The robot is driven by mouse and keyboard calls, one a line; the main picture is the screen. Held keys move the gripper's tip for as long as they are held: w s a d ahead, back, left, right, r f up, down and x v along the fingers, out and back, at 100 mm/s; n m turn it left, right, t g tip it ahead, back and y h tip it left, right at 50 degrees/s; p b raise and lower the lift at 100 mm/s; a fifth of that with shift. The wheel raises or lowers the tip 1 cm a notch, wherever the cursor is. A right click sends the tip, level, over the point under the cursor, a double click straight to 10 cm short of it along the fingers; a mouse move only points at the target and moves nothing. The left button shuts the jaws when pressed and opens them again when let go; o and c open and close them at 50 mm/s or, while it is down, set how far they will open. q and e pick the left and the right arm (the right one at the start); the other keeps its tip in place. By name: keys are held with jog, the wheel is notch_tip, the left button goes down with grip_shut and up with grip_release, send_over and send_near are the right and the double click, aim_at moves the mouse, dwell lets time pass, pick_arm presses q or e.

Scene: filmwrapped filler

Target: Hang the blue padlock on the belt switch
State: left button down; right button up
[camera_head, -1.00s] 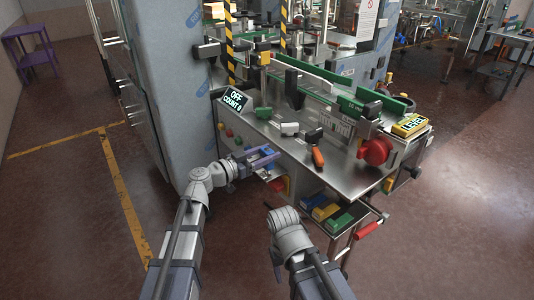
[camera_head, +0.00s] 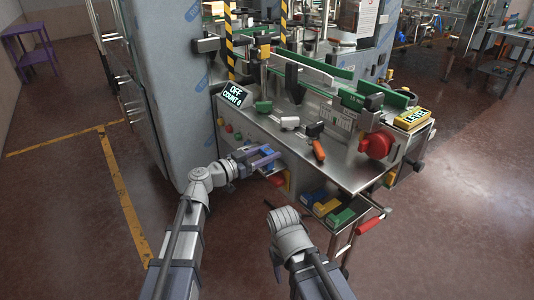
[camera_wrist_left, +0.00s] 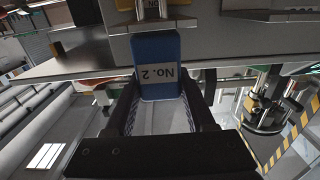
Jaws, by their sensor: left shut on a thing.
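My left gripper (camera_head: 262,158) is at the front edge of the steel machine bench. In the left wrist view it is shut on the blue padlock (camera_wrist_left: 158,60), whose body carries an upside-down "No. 2" label. The padlock's top is close under a grey part with a dark label (camera_wrist_left: 152,9). I cannot tell whether its shackle is hooked on anything. A red and yellow part (camera_head: 280,181) is just below and right of the left gripper in the head view; I cannot tell whether it is the belt switch. My right arm's wrist is low in the middle; its gripper is hidden.
The bench top (camera_head: 345,174) carries an orange-handled tool (camera_head: 318,149), a red round knob (camera_head: 377,145) and a yellow level box (camera_head: 412,118). An "OFF, COUNT 0" display (camera_head: 234,95) is above the left gripper. Coloured boxes (camera_head: 325,208) sit on a lower shelf.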

pick_arm(q)
jog(key=shift+f, duration=0.3)
dwell(0.5)
jog(key=shift+c, duration=0.8)
grip_release()
jog(key=v, duration=0.7)
jog(key=shift+s+a, duration=0.25)
jog(key=shift+a, duration=0.05)
